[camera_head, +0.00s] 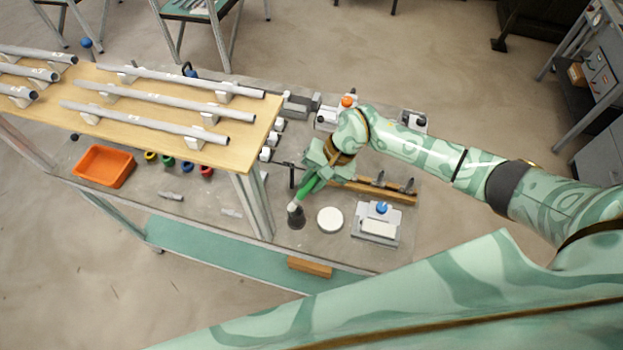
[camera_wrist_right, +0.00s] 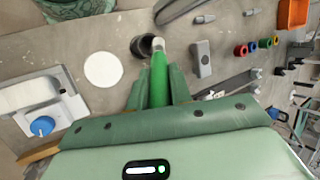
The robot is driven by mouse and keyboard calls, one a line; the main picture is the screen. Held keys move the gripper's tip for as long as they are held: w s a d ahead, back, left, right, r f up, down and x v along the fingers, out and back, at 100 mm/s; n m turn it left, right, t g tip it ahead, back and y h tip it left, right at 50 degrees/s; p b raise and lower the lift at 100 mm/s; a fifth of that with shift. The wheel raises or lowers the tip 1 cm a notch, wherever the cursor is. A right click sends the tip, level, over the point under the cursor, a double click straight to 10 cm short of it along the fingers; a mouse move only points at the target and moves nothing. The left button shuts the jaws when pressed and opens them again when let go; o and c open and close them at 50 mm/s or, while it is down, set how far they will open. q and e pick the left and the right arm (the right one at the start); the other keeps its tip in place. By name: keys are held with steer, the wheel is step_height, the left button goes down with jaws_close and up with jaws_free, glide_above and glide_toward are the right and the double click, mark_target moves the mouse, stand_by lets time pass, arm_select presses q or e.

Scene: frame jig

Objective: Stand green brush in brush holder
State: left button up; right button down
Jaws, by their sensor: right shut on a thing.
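The green brush (camera_head: 307,189) is held in my right gripper (camera_head: 313,181), tilted with its pale end downward. In the right wrist view the brush (camera_wrist_right: 158,80) lies between the two green fingers of the right gripper (camera_wrist_right: 156,88), which are shut on it. The brush holder (camera_head: 297,220) is a dark round cup on the bench, just below the pale end. In the wrist view the holder (camera_wrist_right: 140,47) sits just left of that end, which overlaps its rim. I cannot tell whether the end is inside or above the opening. My left gripper is not in view.
A white disc (camera_head: 330,219) lies right of the holder, with a grey fixture with a blue knob (camera_head: 381,208) beyond it. A wooden shelf (camera_head: 150,120) carrying several tubes overhangs the bench at left; its post (camera_head: 254,205) stands near the holder. An orange bin (camera_head: 105,166) sits farther left.

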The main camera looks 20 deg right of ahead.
steer(key=shift+f, duration=0.1)
steer(key=shift+f, duration=0.15)
steer(key=c, duration=1.3)
jaws_free()
steer(key=shift+o, duration=0.2)
steer(key=shift+d+r, duration=0.1)
steer(key=shift+r, duration=0.35)
steer(key=b+v, duration=0.2)
steer(key=v, duration=0.9)
steer(key=shift+d+r, duration=0.2)
steer(key=shift+r, duration=0.05)
